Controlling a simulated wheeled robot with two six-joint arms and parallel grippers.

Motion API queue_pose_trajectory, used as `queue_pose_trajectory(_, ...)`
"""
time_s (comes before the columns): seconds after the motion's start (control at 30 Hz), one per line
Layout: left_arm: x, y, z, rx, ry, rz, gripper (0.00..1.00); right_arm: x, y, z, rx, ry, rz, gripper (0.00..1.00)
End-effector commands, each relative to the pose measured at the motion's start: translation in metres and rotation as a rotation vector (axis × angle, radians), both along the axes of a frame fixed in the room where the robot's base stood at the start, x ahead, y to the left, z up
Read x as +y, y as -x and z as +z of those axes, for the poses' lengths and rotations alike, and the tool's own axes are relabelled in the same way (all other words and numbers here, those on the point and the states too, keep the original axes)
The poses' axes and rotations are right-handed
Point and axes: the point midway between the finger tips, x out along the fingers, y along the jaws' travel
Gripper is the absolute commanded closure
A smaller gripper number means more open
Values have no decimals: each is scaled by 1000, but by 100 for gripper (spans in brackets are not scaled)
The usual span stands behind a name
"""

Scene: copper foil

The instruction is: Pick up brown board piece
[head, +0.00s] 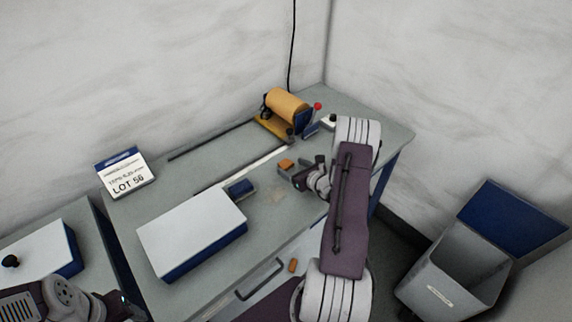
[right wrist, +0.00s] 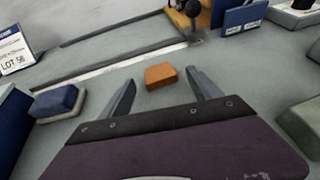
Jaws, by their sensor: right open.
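The brown board piece (head: 286,164) is a small orange-brown block lying flat on the grey bench top. In the right wrist view the brown board piece (right wrist: 160,77) lies just beyond and between my fingertips, with nothing holding it. My right gripper (head: 297,172) is open and empty, reaching in from the right close to the piece. Its two fingers show apart in the right wrist view (right wrist: 161,90). Part of my left arm shows at the bottom left of the head view; its jaws cannot be seen.
A foil roll on a stand (head: 286,106) is behind the piece. A white-topped blue box (head: 192,230), a small blue block (head: 241,188) and a LOT 56 sign (head: 126,172) stand to the left. A grey bin (head: 452,265) with a blue lid is at the right.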

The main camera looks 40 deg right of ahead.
Motion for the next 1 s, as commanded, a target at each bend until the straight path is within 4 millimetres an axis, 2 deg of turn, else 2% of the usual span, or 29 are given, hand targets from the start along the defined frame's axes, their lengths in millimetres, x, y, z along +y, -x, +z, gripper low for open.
queue_pose_trajectory(0.1,0,0,5,0,0,0,42,-1,-19,-7,0,1,3,28)
queue_pose_trajectory(0.17,0,0,5,0,0,0,42,-1,-24,-9,0,0,2,28)
queue_pose_trajectory(0.4,0,0,4,0,0,0,42,-2,-27,-11,-1,0,-1,28)
queue_pose_trajectory(0.63,0,0,4,0,0,0,42,-2,-26,-11,-1,0,0,91)
queue_pose_trajectory(0.87,0,0,4,0,0,0,42,-2,-26,-10,-1,1,0,91)
queue_pose_trajectory(1.0,0,0,3,0,0,0,42,-2,-27,-1,-2,2,1,91)
